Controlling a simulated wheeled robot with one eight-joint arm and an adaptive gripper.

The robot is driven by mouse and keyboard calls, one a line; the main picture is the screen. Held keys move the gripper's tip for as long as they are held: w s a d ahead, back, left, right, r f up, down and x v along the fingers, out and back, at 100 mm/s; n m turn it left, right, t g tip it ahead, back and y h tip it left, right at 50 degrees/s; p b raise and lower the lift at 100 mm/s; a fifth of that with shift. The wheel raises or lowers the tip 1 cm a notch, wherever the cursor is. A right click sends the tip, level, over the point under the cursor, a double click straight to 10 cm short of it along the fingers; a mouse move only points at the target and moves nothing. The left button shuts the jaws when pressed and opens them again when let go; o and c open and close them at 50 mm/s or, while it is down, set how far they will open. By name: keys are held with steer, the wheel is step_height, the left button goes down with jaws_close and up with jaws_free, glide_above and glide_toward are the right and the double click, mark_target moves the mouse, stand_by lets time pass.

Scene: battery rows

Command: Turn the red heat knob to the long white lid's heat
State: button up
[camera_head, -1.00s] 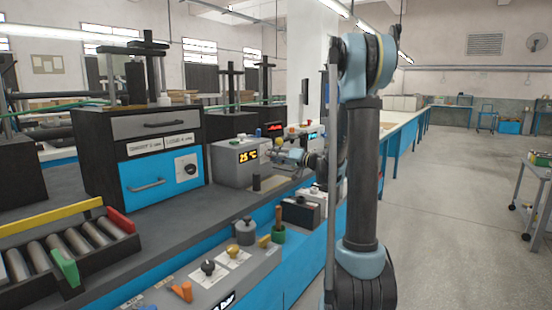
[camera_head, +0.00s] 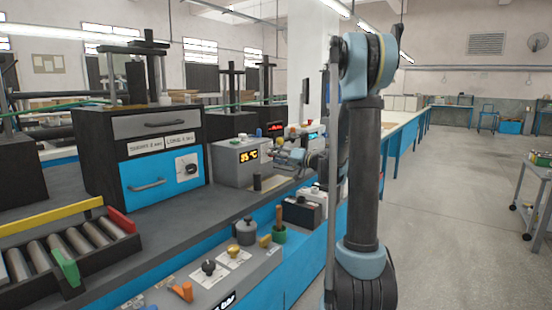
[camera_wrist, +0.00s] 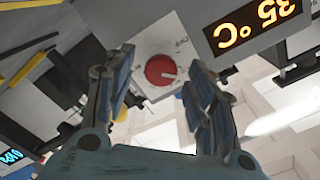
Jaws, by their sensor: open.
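The red heat knob (camera_wrist: 160,70) sits on a white dial plate in the wrist view, with a pale pointer mark toward its right side. My gripper (camera_wrist: 158,80) is open, with one finger on each side of the knob; I cannot tell whether either finger touches it. The display (camera_wrist: 259,26) beside the knob reads 35 °C, turned over in this view. In the head view the display (camera_head: 249,155) on the grey heater box (camera_head: 231,168) also reads 35 °C. My gripper hides the knob there. I cannot make out a long white lid for certain.
A blue and black cabinet (camera_head: 150,185) with a dial and two white labels stands left of the heater box. A grey front panel (camera_head: 225,275) carries several knobs. The floor (camera_head: 455,200) at right is open.

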steer(key=v, duration=1.1)
